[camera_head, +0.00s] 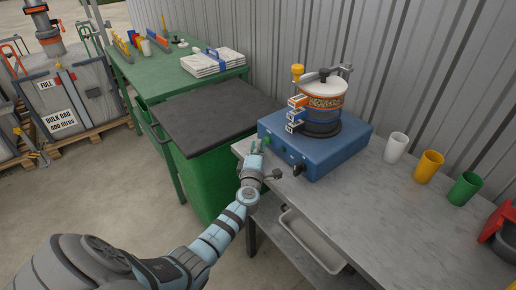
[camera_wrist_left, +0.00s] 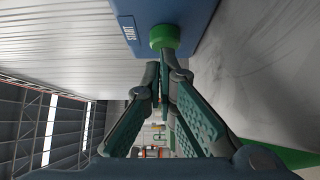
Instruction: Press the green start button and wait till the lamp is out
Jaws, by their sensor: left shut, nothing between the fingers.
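A blue machine (camera_head: 335,145) stands on the grey bench, with a clamped stack of sieves and a clear-sided vessel (camera_head: 323,98) on top. The green start button (camera_wrist_left: 164,38) sticks out of its blue face beside a START label (camera_wrist_left: 129,28) in the left wrist view. My left gripper (camera_wrist_left: 165,68) is shut and empty, its fingertips right at the button's edge; I cannot tell if they touch it. In the head view the left gripper (camera_head: 256,146) is at the machine's left front corner. I cannot make out a lit lamp. My right gripper is not in view.
White (camera_head: 396,147), yellow (camera_head: 428,166) and green (camera_head: 464,188) cups stand on the bench at right, beside a red object (camera_head: 497,232). A green bin with a dark lid (camera_head: 212,115) stands left of the bench. The bench front is clear.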

